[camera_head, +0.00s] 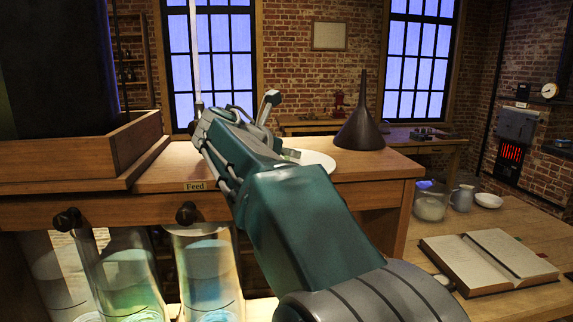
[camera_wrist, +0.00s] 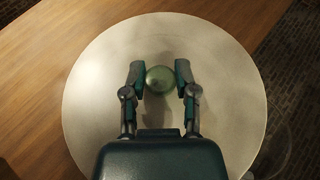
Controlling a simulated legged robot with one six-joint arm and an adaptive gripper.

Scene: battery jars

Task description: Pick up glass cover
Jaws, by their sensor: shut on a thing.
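The glass cover (camera_wrist: 225,105) is a large pale round disc with a small round greenish knob (camera_wrist: 160,79) at its middle in the wrist view. My gripper (camera_wrist: 159,76) has its two fingers on either side of the knob, shut on it. In the head view, part of a pale disc, seemingly the cover (camera_head: 318,160), shows behind my arm on the wooden bench top (camera_head: 372,166).
A wooden box edge (camera_head: 80,158) is at the left. Glass jars (camera_head: 205,270) stand below the bench top. An open book (camera_head: 488,262) and a jug (camera_head: 463,198) are on the lower right table.

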